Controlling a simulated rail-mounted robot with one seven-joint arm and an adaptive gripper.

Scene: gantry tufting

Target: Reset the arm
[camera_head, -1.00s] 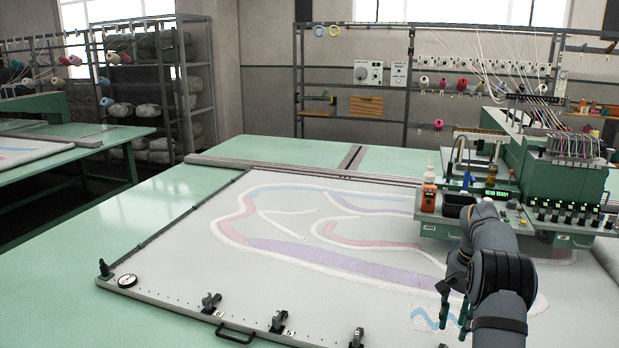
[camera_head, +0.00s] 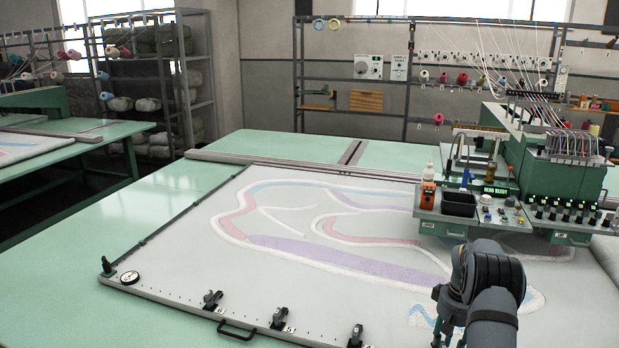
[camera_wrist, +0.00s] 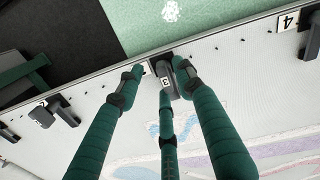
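My gripper (camera_head: 449,336) is at the lower right of the head view, over the front part of the tufting frame, and its lower end is partly cut off by the picture edge. In the wrist view my gripper (camera_wrist: 158,77) shows three green fingers spread apart, with nothing held between them. A dark clamp marked 3 (camera_wrist: 166,80) on the frame edge appears between the fingertips. Whether the fingers touch it cannot be told.
The tufting frame (camera_head: 180,262) holds pale cloth with pink, blue and purple bands. Clamps (camera_head: 279,318) and a handle (camera_head: 236,330) line its front edge. The green tufting machine (camera_head: 560,185) stands at the right, with a black bin (camera_head: 458,204) and bottles. The green table's left side is clear.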

